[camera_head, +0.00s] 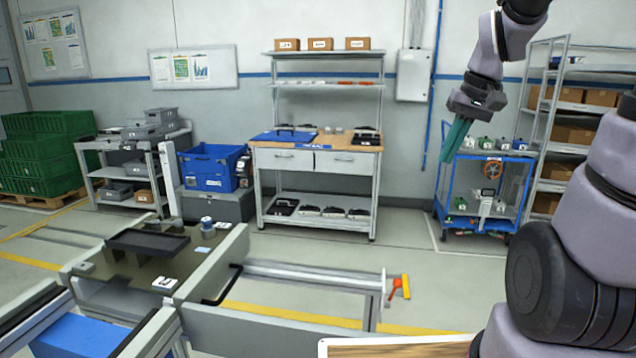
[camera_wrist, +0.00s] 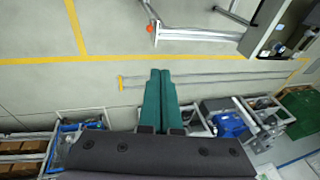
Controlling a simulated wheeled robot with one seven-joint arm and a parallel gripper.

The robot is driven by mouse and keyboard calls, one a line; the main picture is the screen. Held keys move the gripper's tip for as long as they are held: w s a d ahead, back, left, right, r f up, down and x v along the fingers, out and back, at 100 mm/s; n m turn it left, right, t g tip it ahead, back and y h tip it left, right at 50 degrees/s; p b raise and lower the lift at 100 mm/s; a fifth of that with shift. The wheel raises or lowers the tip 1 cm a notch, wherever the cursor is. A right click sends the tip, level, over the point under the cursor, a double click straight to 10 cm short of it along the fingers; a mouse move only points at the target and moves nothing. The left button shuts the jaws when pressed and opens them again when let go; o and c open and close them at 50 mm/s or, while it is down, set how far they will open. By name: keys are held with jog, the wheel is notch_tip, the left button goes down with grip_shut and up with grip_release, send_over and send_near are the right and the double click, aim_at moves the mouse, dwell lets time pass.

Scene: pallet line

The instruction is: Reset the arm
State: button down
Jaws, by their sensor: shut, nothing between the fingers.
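My gripper (camera_head: 455,140) hangs from my raised arm at the upper right of the head view. Its green fingers point down and slightly left, in front of the blue cart in the picture. In the wrist view, my gripper (camera_wrist: 158,75) shows its two green fingers side by side, closed together with nothing held. Below the fingertips there is open air, with the grey floor far beyond.
A workbench (camera_head: 318,150) stands against the back wall. A blue cart (camera_head: 484,190) and a shelf rack (camera_head: 560,110) stand at the right. A conveyor line with a grey rail (camera_head: 310,273) fills the lower left. Open floor (camera_head: 410,270) lies between.

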jog(key=s+a+r+m+t, duration=0.2)
jog(key=s+r+t, duration=0.2)
jog(key=s+r, duration=0.4)
jog(key=shift+s, duration=0.75)
